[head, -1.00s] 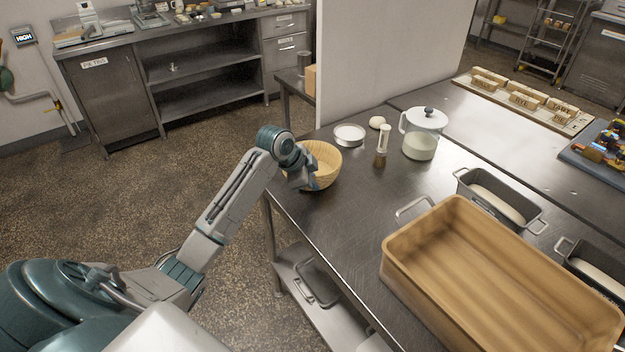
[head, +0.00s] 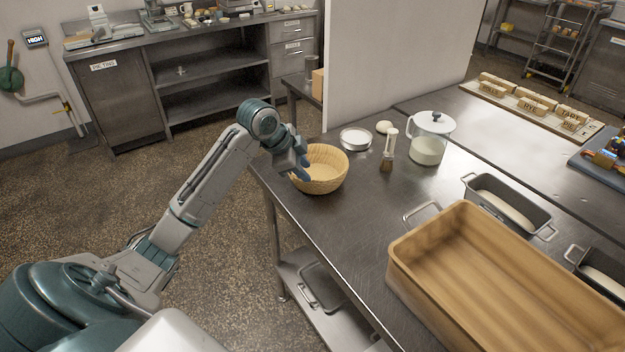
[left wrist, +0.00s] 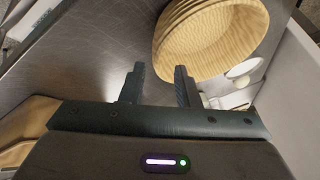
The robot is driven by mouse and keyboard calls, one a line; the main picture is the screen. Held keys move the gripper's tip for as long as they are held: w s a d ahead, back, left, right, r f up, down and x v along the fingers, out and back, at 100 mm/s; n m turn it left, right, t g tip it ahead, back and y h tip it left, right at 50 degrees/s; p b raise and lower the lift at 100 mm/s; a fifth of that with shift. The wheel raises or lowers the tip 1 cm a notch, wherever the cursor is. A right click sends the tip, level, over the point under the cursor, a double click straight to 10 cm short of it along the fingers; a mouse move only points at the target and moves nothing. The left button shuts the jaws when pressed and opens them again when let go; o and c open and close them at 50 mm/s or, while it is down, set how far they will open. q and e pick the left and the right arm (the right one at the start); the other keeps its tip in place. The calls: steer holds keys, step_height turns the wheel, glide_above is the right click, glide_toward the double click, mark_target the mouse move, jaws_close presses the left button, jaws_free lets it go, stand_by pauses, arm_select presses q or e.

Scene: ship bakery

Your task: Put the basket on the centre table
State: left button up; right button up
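The basket (head: 332,181), a round woven pale-straw bowl, stands upright on the steel table (head: 335,235) near its left edge and far corner. My left gripper (head: 302,172) is at the basket's left side, by its rim. In the left wrist view the two fingers (left wrist: 159,80) are apart with nothing between them. The basket (left wrist: 215,38) lies beyond the fingertips, mostly to the right, its wall close to the right finger. Whether that finger touches it I cannot tell. My right gripper is not in view.
Close to the basket are a white round dish (head: 355,139), a brush (head: 388,150) and a lidded jug (head: 429,140). A large wooden tub (head: 440,287) and loaf tins (head: 507,203) fill the near right. A white partition (head: 395,60) rises behind.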

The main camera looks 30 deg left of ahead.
arm_select(q)
steer(key=shift+v, duration=1.5)
